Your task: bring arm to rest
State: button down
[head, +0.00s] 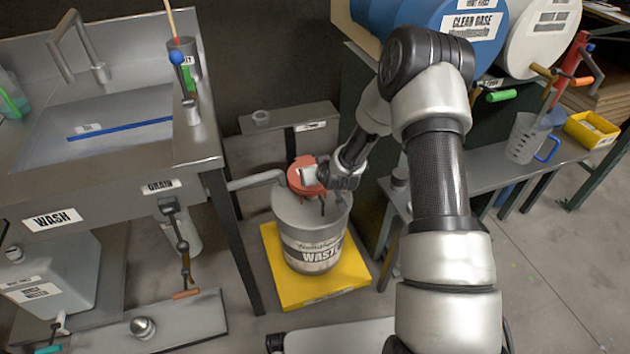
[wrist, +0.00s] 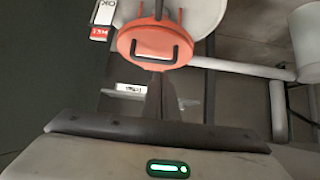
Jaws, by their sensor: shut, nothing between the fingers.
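My arm reaches forward and down from the right of the head view. My gripper (head: 322,205) is above the grey waste drum (head: 312,240), close to its red-orange lid (head: 302,176). It is shut and empty. In the wrist view the round lid (wrist: 158,42) with its black handle shows beyond the gripper body, which has a green light. The gripper partly covers the lid in the head view, and I cannot tell whether the fingertips touch it.
The drum stands on a yellow platform (head: 272,262). A steel wash sink (head: 110,135) is at the left. A side bench (head: 475,165) with a clear jug (head: 524,138) and a yellow bin (head: 590,130) is at the right, below large drums. Open floor (head: 550,270) lies at lower right.

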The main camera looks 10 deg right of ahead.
jog(key=s+d+f, duration=0.1)
jog(key=s+f, duration=0.4)
jog(key=s, duration=0.3)
jog(key=s+d+r+g+h, duration=0.1)
jog(key=s+d+r, duration=0.15)
jog(key=r, duration=1.05)
jog(key=s+d+r+g+h, duration=0.1)
jog(key=s+r, duration=0.2)
jog(key=r, duration=1.1)
jog(key=s+r+m+g+p, duration=0.1)
jog(key=s+r, duration=0.6)
jog(key=s, duration=0.6)
jog(key=s+r+m+g+p, duration=0.1)
jog(key=s+r, duration=0.7)
jog(key=s, duration=0.5)
notch_tip(320, 180, up, 24)
jog(key=p, duration=2.4)
jog(key=shift+a+r, duration=0.15)
jog(key=shift+r, duration=0.05)
